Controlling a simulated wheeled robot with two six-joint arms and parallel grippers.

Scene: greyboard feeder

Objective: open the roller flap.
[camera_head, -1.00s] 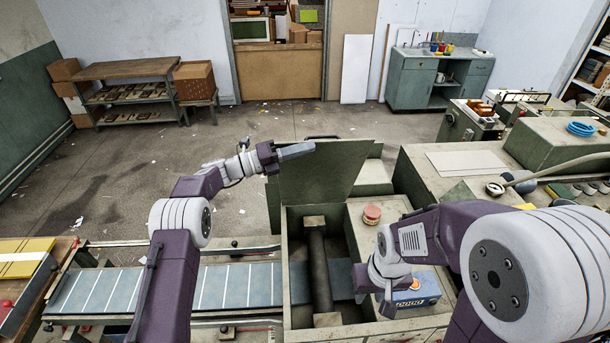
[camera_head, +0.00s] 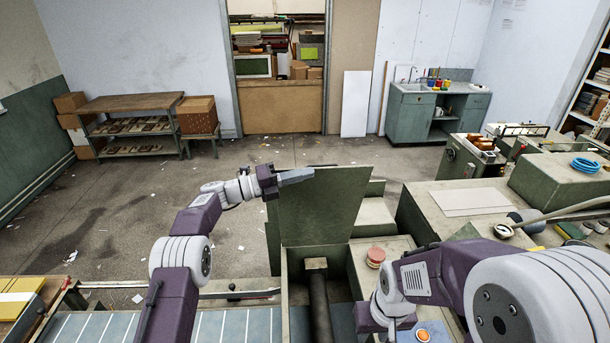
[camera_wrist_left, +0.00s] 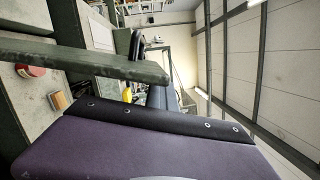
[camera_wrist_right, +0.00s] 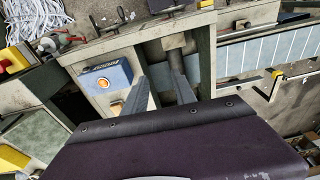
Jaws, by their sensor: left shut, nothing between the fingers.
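The roller flap (camera_head: 322,215) is a dark green panel standing raised, close to upright, at the back edge of the open roller housing (camera_head: 295,270). The dark roller (camera_head: 319,300) shows inside the housing. My left gripper (camera_head: 297,176) is shut and empty, at the flap's upper left corner. It overlaps the panel there; I cannot tell whether it touches. In the left wrist view the flap (camera_wrist_left: 85,62) shows nearly edge-on as a green bar close by. My right gripper (camera_wrist_right: 161,92) is open and empty above the feeder, near the blue control box (camera_wrist_right: 107,88) and the roller.
A round red-topped pot (camera_head: 375,256) stands on the machine top right of the housing. The striped feed belt (camera_head: 215,325) runs left of it. Machine blocks (camera_head: 470,200) fill the right side. The floor (camera_head: 120,210) behind is open, with scraps of paper.

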